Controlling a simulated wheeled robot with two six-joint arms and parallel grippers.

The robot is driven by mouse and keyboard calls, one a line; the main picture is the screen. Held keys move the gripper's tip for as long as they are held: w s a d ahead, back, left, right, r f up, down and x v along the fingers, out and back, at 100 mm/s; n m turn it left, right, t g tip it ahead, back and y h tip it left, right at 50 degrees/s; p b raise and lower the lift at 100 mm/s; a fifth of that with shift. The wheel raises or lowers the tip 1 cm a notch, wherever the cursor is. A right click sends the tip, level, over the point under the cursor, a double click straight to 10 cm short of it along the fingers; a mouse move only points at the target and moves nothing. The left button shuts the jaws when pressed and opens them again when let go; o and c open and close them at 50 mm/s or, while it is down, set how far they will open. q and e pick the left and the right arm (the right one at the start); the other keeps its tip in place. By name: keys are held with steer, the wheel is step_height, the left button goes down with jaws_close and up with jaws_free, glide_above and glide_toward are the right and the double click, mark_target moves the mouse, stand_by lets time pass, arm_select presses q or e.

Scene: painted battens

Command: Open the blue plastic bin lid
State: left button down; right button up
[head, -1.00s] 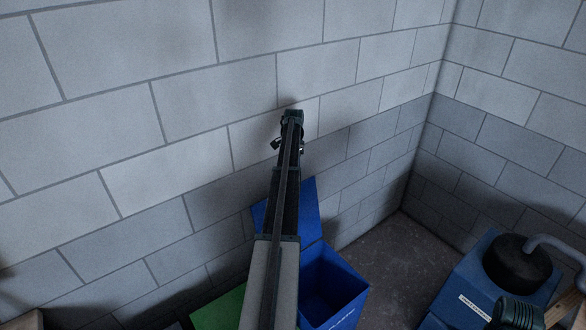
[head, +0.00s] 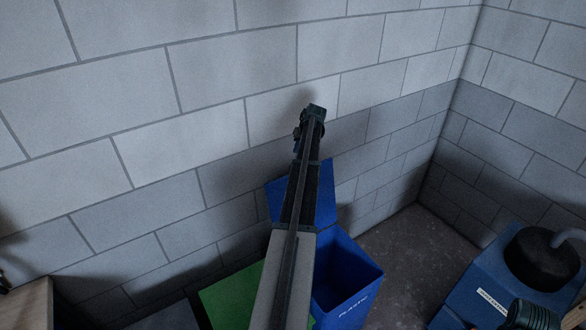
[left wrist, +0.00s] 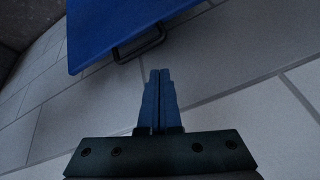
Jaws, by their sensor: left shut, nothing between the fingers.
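The blue plastic bin (head: 362,287) stands by the wall, marked "PLASTIC", and its dark inside shows. Its blue lid (head: 326,187) stands raised at the back of the bin, against or near the wall, partly hidden behind my left arm. In the left wrist view the lid (left wrist: 115,22) fills the upper middle, with a dark handle (left wrist: 138,48) at its edge. My left gripper (head: 298,134) is above the lid, close to the wall. Its fingers (left wrist: 158,73) are shut and empty, apart from the handle.
A green lid (head: 232,298) lies left of the blue bin, partly behind my arm. A blue machine (head: 480,270) with a black round cap (head: 545,258) stands at the right. Bare dark floor (head: 410,240) lies between. A block wall runs behind.

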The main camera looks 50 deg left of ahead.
arm_select(q)
steer(key=shift+s+a+f+n+y+b, duration=0.1)
steer(key=shift+a+n+y+b, duration=0.15)
steer(key=shift+n, duration=0.5)
steer(key=shift+w+a+f+n+y+b, duration=0.1)
steer(key=shift+a+n+y+b, duration=0.15)
steer(key=shift+n, duration=0.45)
steer(key=shift+s+a+f+n+y+b, duration=0.1)
steer(key=shift+a+n+y+b, duration=0.15)
steer(key=shift+n, duration=0.5)
steer(key=shift+f, duration=0.1)
steer(key=b+x, duration=0.8)
steer(key=x, duration=0.2)
steer(key=shift+f+b, duration=0.2)
steer(key=shift+b, duration=0.1)
steer(key=d, duration=0.2)
steer(key=d+r, duration=0.1)
steer(key=d, duration=0.1)
steer(key=shift+s+p, duration=0.1)
steer(key=shift+p, duration=0.3)
steer(key=shift+f, duration=0.1)
